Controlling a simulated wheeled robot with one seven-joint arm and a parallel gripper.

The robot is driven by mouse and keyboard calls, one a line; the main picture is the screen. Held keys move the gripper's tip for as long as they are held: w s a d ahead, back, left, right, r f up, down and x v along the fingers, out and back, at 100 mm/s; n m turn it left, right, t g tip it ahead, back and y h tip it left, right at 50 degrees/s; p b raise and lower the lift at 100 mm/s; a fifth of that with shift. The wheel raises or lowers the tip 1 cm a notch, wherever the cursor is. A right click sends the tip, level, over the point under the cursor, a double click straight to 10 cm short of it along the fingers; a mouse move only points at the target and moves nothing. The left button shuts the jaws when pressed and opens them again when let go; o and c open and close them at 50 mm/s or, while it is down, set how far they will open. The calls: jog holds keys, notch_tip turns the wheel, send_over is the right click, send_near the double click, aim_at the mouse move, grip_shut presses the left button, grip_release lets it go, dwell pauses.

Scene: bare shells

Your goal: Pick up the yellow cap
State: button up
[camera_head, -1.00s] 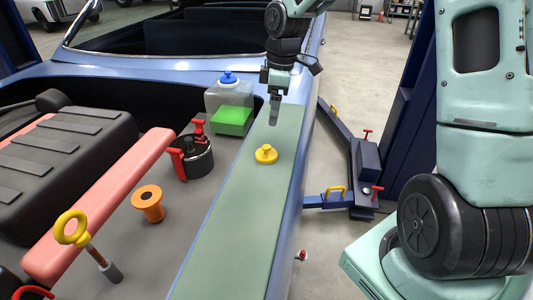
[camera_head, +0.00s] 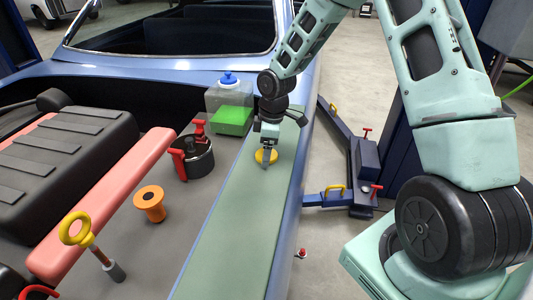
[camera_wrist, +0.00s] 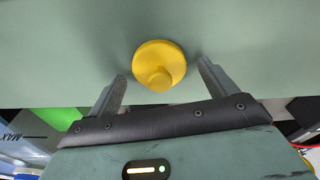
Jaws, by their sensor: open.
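The yellow cap (camera_head: 272,156) sits on the flat green strip (camera_head: 232,225) along the car's side. It is round with a smaller raised knob, and my gripper partly hides it in the head view. In the wrist view the yellow cap (camera_wrist: 158,66) lies ahead of and between the two fingertips. My gripper (camera_head: 266,160) is over the cap, pointing down. In the wrist view my gripper (camera_wrist: 162,72) is open, with one finger on each side of the cap and a gap to each.
A black pot with red clamps (camera_head: 196,158), an orange spool (camera_head: 149,203) and a yellow-ringed dipstick (camera_head: 76,229) are in the engine bay. The strip's near part is clear.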

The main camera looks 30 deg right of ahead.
jog(key=c, duration=1)
jog(key=shift+c, duration=0.2)
